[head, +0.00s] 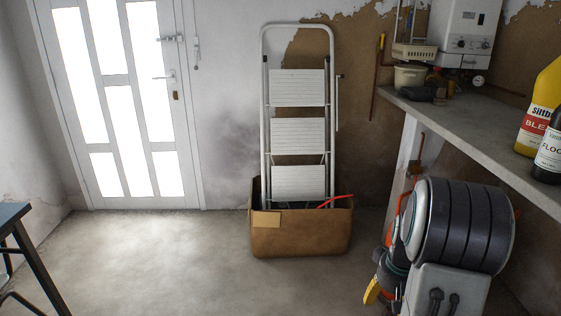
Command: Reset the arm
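My gripper is not in view, and I cannot make out any part of my arm in the head view. No glass demijohn shows in this view either. How the arm is posed cannot be told from this picture.
A white door (120,100) stands at the back left. A folded stepladder (298,130) rises behind a brown box (300,232). A ribbed dark machine (462,228) stands at the lower right under a shelf (470,125) with bottles. A table (14,218) edges in left. Middle floor is clear.

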